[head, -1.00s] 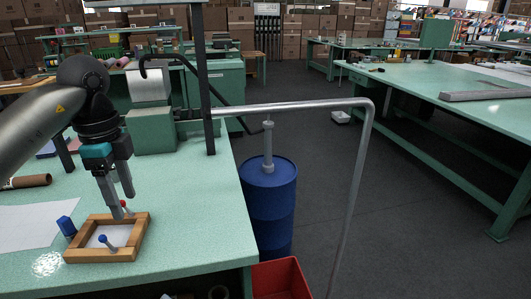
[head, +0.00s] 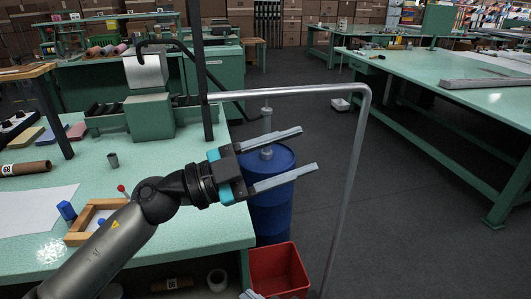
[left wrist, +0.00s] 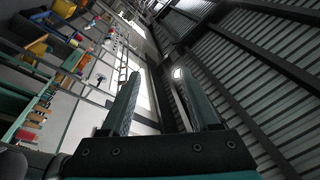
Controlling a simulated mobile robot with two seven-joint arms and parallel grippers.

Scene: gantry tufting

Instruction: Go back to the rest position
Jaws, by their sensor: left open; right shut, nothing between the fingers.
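My left gripper (head: 308,150) is raised over the front right of the green table, its two grey fingers spread and pointing right, past the table edge and in front of the blue barrel (head: 270,212). It holds nothing. In the left wrist view its fingers (left wrist: 158,88) are apart with only the hall's wall and roof beyond them. My right gripper (head: 252,295) shows just as grey fingertips at the bottom edge; the rest is cut off. The wooden frame (head: 80,236) lies on the table, partly hidden by my left arm.
A metal rail (head: 352,180) bends down right of the barrel. A red bin (head: 278,270) stands on the floor below.

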